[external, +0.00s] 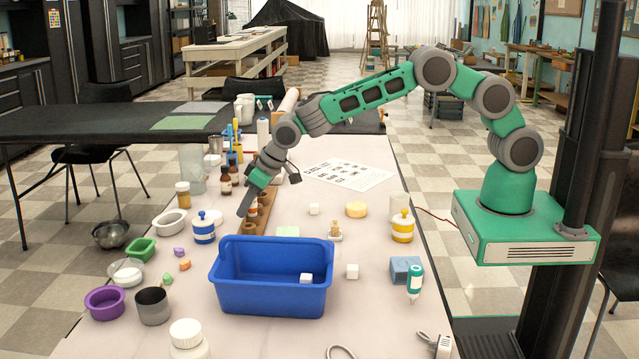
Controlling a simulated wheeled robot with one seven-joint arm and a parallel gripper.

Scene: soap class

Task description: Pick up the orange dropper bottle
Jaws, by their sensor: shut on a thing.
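My gripper (246,208) points down at the long wooden rack (272,203) on the pale table. It is shut on a small orange bottle (253,210), which I take to be the orange dropper bottle. The gripper and the rack hide much of this bottle, and I cannot tell whether it is clear of the rack. Other small bottles in the rack are partly hidden by my arm.
Brown bottles (226,182) stand left of the rack. A blue-and-white jar (203,228) and a white bowl (171,222) are nearby at left. Paper (348,174) lies behind right.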

